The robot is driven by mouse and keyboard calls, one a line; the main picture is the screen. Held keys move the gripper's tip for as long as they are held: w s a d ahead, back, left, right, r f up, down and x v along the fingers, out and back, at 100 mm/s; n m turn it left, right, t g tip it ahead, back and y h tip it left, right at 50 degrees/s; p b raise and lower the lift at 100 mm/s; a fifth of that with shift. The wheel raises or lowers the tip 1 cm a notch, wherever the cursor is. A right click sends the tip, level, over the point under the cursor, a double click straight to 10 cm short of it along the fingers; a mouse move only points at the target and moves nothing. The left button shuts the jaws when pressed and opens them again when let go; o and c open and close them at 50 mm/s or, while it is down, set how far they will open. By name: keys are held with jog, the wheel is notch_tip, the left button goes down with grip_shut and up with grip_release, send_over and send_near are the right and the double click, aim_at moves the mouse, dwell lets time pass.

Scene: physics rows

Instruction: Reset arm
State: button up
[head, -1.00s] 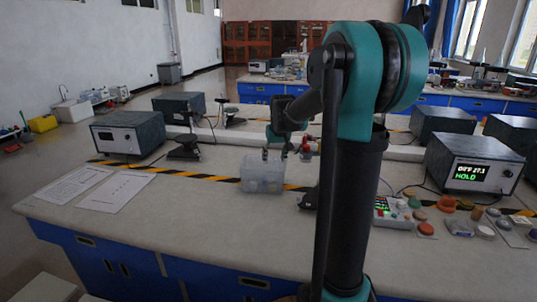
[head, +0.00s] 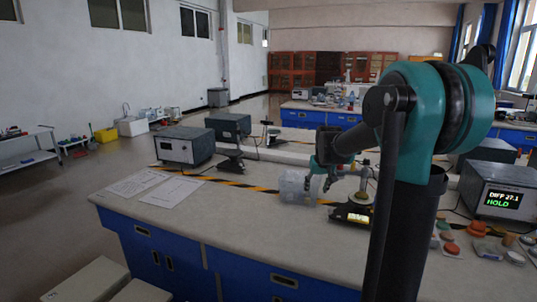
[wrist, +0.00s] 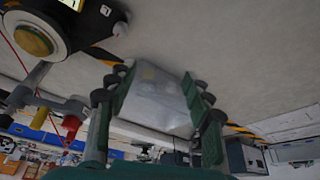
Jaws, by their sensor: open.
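My arm stands at the right of the head view and bends down toward the bench. My gripper (head: 318,182) is open, with its fingers pointing down just by a translucent box (head: 296,188) on the bench. In the wrist view the two fingers of my gripper (wrist: 155,98) are spread, and the pale, see-through box (wrist: 160,90) shows between and beyond them. I cannot tell whether the fingers touch the box. No object is clearly held.
A dark device with a lit display (head: 352,214) lies right of the box. Paper sheets (head: 172,190) lie on the left of the bench, near a grey instrument (head: 184,147).

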jog(key=shift+m, duration=0.4)
jog(key=s+f, duration=0.5)
jog(key=s, duration=0.5)
jog(key=s+f, duration=0.4)
jog(key=s, duration=0.6)
jog(key=s+f, duration=0.5)
jog(key=s, duration=0.5)
jog(key=shift+s+d+f, duration=0.25)
jog(key=shift+d+f, duration=0.05)
